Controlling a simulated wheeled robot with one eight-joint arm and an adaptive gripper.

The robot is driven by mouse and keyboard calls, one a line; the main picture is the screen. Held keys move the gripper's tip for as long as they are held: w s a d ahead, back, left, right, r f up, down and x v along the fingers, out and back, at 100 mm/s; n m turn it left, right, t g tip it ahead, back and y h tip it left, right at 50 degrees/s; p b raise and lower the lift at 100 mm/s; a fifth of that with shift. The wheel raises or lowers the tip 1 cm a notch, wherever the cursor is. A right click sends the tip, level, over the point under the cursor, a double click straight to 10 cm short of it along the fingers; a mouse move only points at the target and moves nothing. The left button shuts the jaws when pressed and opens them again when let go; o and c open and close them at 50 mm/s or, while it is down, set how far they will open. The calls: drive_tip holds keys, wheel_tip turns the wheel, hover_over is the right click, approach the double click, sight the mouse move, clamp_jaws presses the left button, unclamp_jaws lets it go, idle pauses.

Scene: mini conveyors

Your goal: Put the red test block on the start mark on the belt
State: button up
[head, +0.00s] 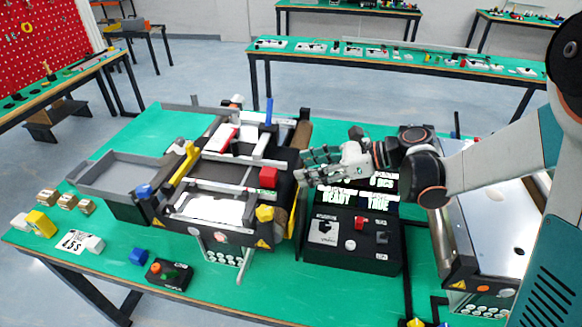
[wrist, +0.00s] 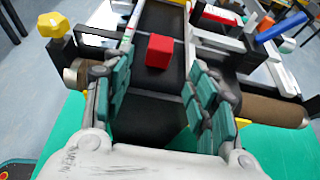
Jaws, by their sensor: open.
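The red test block (head: 268,178) is a small cube at the right end of the mini conveyor, near a yellow knob. In the wrist view the red block (wrist: 158,50) sits upright on the dark belt (wrist: 150,118), beyond the fingertips and centred between them. My gripper (head: 306,166) is open and empty, to the right of the block in the head view, pointing left. In the wrist view my gripper (wrist: 160,78) has its green-padded fingers spread with dark belt between them.
A control box (head: 352,240) with buttons and a lit READY display stands right of the conveyor. A grey tray (head: 120,175) is at its left. A blue rod (head: 269,111) and yellow knob (head: 264,213) rise from the conveyor. Small blocks lie at the table's front left.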

drive_tip(key=s+d+r+n+t+h, duration=0.2)
drive_tip(key=s+d+n+h, duration=0.4)
drive_tip(key=s+d+n, duration=0.3)
drive_tip(key=s+d+r+n+t+h, duration=0.2)
drive_tip(key=s+d+n+t+h, duration=0.1)
drive_tip(key=s+d+n+h, duration=0.4)
drive_tip(key=s+d+n, duration=0.3)
drive_tip(key=s, duration=0.1)
drive_tip(key=shift+s+d+n, duration=0.3)
drive_tip(key=shift+s, duration=0.05)
idle(1.1)
